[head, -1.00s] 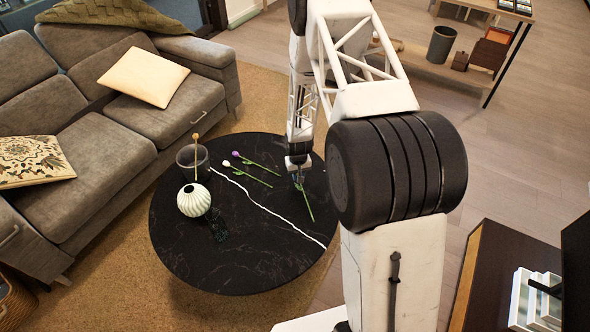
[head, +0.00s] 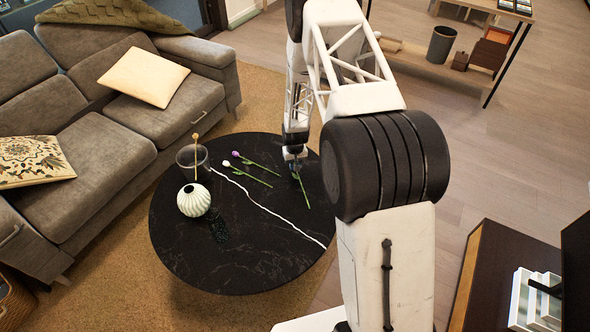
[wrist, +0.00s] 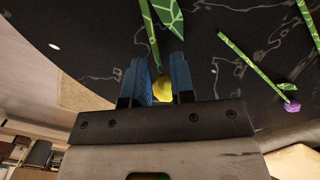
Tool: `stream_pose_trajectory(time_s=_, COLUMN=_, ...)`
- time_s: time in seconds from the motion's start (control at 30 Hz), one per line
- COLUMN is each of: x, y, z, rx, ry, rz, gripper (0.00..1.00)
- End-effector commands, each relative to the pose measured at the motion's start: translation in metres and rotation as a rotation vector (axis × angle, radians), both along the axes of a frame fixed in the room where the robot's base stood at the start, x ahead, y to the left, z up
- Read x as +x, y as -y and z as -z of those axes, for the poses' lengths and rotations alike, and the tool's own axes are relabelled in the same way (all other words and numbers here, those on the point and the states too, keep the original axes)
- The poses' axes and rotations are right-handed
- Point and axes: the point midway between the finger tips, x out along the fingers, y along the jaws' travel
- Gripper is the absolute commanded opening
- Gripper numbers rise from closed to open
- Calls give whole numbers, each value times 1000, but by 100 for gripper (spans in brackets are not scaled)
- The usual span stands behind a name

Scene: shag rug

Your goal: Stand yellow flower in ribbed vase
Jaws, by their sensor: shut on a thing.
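The yellow flower (wrist: 163,90) has its head between my gripper's blue fingers in the wrist view. Its green stem (head: 303,190) reaches out past the fingers, toward the right side of the round black table in the head view. My gripper (head: 294,165) is shut on the flower, near its head, at the table's right rear; the fingers (wrist: 157,68) show clearly in the wrist view. The ribbed vase (head: 194,202) is round, pale and upright, with a dark opening on top. It stands on the table's left side, well apart from my gripper.
A purple flower (head: 237,155) and a white flower (head: 228,164) lie on the table (head: 240,270) between vase and gripper. The table's front is clear.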

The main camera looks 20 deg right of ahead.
Motion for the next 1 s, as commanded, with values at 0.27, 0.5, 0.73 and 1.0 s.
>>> stream_pose_trajectory(time_s=0.27, x=0, y=0, z=24, rx=0, ry=-1, rz=0, gripper=1)
stream_pose_trajectory(time_s=0.5, x=0, y=0, z=31, rx=0, ry=0, rz=0, gripper=1)
stream_pose_trajectory(time_s=0.73, x=0, y=0, z=32, rx=0, ry=0, rz=0, gripper=1)
stream_pose_trajectory(time_s=1.0, x=0, y=0, z=34, rx=0, ry=0, rz=0, gripper=43)
